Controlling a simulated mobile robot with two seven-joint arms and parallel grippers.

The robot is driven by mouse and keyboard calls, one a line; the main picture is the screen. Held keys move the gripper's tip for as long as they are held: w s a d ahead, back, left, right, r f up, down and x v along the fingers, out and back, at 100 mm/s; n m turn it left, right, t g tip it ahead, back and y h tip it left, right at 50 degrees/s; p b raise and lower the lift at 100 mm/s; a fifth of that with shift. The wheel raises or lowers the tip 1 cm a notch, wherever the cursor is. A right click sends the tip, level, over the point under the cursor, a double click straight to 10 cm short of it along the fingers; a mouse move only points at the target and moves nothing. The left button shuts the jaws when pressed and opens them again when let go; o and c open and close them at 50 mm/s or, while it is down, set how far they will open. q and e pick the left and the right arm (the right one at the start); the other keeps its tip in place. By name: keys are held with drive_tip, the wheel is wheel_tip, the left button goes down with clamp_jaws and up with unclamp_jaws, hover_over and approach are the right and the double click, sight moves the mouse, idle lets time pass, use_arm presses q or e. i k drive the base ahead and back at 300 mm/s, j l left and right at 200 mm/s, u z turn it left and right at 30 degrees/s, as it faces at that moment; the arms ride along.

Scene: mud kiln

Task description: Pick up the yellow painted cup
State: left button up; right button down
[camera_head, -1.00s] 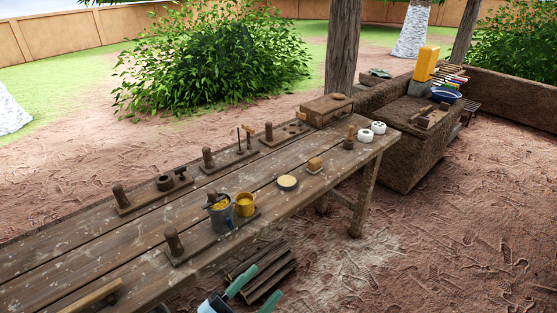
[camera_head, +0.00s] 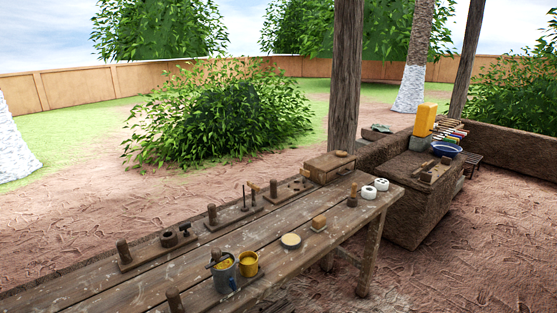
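The yellow painted cup (camera_head: 248,264) stands upright on the long wooden table (camera_head: 325,236), near its front edge. A grey-blue mug (camera_head: 223,274) with yellow contents stands close to its left, and it may partly overlap the cup's left side. Neither of my grippers shows in the head view now.
A round cream-topped dish (camera_head: 290,241) and a small wooden block (camera_head: 319,223) lie right of the cup. Wooden peg stands (camera_head: 158,249) line the table's back. White pots (camera_head: 369,192) and a wooden box (camera_head: 328,167) occupy the far end. Open ground lies right of the table.

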sight(248, 263)
drive_tip(key=i+l+u, duration=0.25)
drive_tip(key=i+l, duration=0.15)
drive_tip(key=l, duration=0.2)
drive_tip(key=i+l+u, duration=0.15)
drive_tip(key=l, duration=0.2)
drive_tip(key=i+l+u, duration=0.15)
drive_tip(key=l, duration=0.2)
drive_tip(key=i+l+u, duration=0.1)
drive_tip(key=l, duration=0.25)
drive_tip(key=i+l+u, duration=0.15)
drive_tip(key=l, duration=0.25)
drive_tip(key=i+l+u, duration=0.15)
drive_tip(key=l, duration=0.25)
